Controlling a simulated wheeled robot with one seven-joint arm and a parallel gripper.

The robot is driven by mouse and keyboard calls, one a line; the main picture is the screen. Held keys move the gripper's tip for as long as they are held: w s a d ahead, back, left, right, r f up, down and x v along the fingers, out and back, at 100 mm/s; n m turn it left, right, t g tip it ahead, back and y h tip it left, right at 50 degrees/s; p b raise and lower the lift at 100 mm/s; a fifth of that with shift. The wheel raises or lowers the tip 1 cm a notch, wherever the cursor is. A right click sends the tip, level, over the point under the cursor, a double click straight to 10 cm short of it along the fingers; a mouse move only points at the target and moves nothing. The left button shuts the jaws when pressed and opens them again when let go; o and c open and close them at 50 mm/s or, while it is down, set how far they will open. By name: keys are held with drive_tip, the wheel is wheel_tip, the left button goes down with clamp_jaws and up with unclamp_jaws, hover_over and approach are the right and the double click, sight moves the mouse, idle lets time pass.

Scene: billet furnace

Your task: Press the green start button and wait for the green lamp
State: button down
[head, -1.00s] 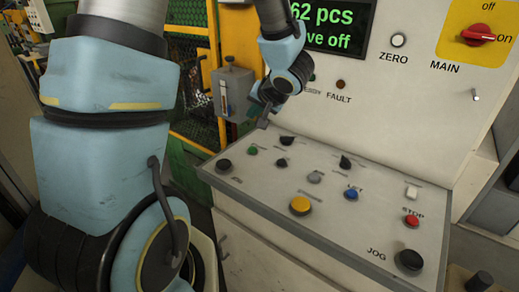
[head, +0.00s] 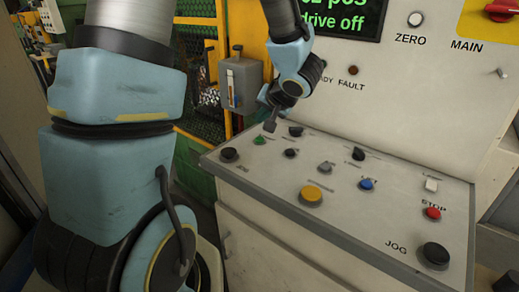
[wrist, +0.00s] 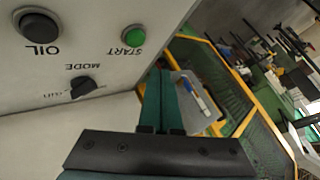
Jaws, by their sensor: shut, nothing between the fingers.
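The green start button (head: 259,140) sits near the far left corner of the sloping control panel (head: 240,172). The wrist view shows the same button (wrist: 133,36), labelled START, above and left of the fingers. My gripper (head: 270,126) is shut and empty, with its tips just above and right of the button in the head view. A small gap shows between tips and button. The wrist view shows the closed fingers (wrist: 161,100) pointing past the panel edge.
The dark FAULT lamp (head: 353,70) and a display (head: 343,18) reading "drive off" are on the upright face. A grey box (head: 243,85) stands left of my gripper.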

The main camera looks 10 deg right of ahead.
sight(260, 140)
wheel_tip(260, 140, down, 3)
drive_tip(key=shift+f+b, duration=0.2)
drive_tip(key=shift+b, duration=0.4)
drive_tip(key=shift+f, duration=0.1)
idle(1.5)
drive_tip(key=shift+f, duration=0.35)
drive_tip(key=shift+f, duration=0.4)
idle(0.6)
drive_tip(key=shift+r+p, duration=0.1)
drive_tip(key=shift+p, duration=0.2)
drive_tip(key=shift+r+p, duration=0.75)
drive_tip(key=shift+p, duration=0.4)
